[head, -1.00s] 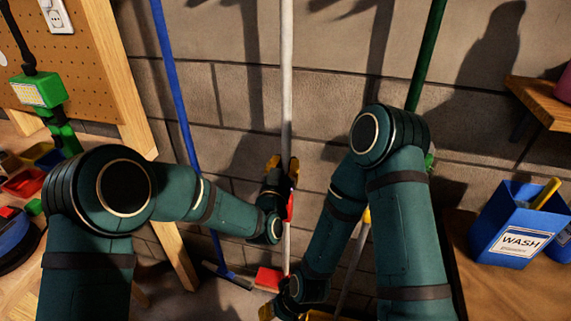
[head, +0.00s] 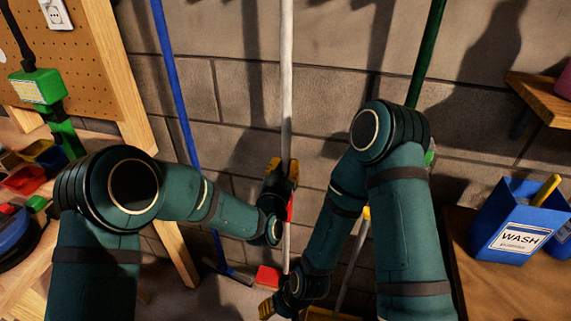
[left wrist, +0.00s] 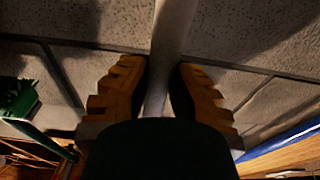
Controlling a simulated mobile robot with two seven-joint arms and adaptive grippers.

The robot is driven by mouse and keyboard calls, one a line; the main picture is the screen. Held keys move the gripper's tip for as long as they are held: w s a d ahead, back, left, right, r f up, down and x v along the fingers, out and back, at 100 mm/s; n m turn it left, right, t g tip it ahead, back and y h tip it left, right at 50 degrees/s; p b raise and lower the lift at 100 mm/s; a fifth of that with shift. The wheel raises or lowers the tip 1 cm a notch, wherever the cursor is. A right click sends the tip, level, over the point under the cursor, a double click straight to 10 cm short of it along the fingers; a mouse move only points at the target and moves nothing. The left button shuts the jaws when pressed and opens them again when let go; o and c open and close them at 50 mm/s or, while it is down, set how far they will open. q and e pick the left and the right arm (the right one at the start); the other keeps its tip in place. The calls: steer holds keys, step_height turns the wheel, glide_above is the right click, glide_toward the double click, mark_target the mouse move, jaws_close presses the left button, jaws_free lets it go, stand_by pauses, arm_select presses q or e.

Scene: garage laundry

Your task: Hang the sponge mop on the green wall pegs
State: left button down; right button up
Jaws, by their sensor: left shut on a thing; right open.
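The sponge mop shows as a long white pole (head: 287,90) standing nearly upright in front of the block wall, with a red part (head: 290,208) low on it. A red block-like piece (head: 268,277) shows near its foot; I cannot tell whether it is the mop's head. My left gripper (head: 281,172) is shut on the pole; in the left wrist view the white pole (left wrist: 172,30) runs between its yellow fingers. My right gripper (head: 267,308) is open, low down near the pole's foot, partly hidden by its own wrist. The green wall pegs are not in view.
A blue-handled tool (head: 176,90) leans on the wall to the left, and a green pole (head: 427,55) stands to the right. A blue WASH bin (head: 515,220) stands on a wooden surface at right, below a wooden shelf (head: 545,100). A pegboard (head: 75,60) is at left.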

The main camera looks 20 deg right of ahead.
arm_select(q)
steer(key=c, duration=1)
jaws_free()
steer(key=shift+o, duration=0.2)
steer(key=v, duration=1.2)
steer(key=s+a+f+n+g+y, duration=0.2)
steer(key=a+f+n+g+y, duration=0.4)
steer(key=a+f, duration=1.05)
steer(key=s+a+f+n+g, duration=0.1)
steer(key=s+a+f+g, duration=0.3)
steer(key=s, duration=0.2)
steer(key=s+a+f+n+g+y, duration=0.1)
steer(key=s+a+f+g, duration=0.2)
steer(key=s, duration=0.3)
steer(key=shift+s+a+f+g, duration=0.3)
steer(key=shift+a+f+g, duration=0.1)
steer(key=shift+f+g, duration=0.2)
